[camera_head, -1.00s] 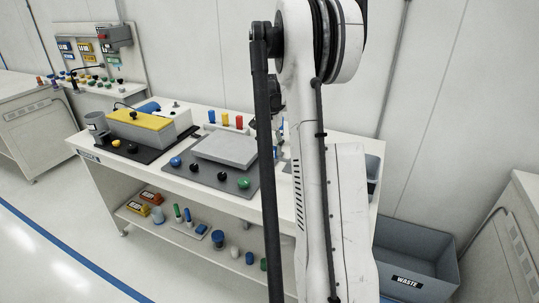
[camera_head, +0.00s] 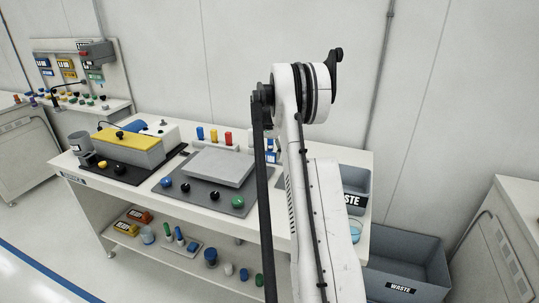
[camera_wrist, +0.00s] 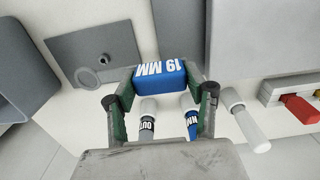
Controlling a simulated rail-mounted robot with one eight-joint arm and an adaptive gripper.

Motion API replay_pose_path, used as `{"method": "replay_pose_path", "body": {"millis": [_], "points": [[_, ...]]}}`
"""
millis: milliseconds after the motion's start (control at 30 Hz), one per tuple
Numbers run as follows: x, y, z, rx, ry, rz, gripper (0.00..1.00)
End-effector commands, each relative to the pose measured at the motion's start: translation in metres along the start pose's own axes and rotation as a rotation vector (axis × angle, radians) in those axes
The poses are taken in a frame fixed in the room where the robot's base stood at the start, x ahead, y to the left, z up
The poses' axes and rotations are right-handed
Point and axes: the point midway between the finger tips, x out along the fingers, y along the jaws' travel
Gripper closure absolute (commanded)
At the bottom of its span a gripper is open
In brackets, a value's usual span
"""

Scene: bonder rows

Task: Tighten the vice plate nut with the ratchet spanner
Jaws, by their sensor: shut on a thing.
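My gripper (camera_wrist: 160,92) is shut on a blue block marked "19 MM" (camera_wrist: 163,74) in the wrist view, one finger on each side. Whether this block is part of the ratchet spanner I cannot tell. Behind it in that view lies a flat grey plate (camera_wrist: 65,50) with a black knob and a round ring or washer. Whether this is the vice plate nut's place I cannot tell. In the head view my arm hides the gripper and what it holds.
A white cylinder (camera_wrist: 243,122) and a red piece (camera_wrist: 300,110) are to the right. In the head view a grey plate with coloured knobs (camera_head: 240,207) lies on the bench. A waste bin (camera_head: 405,265) stands at right.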

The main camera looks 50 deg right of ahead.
Motion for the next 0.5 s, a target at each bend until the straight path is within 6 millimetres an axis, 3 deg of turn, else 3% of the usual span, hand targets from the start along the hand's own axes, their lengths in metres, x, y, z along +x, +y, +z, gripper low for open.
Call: {"method": "replay_pose_path", "body": {"millis": [267,500], "points": [[0.001,0.000,0.000,0.000,0.000,0.000,0.85],[0.018,0.000,0.000,0.000,0.000,0.000,0.85]]}}
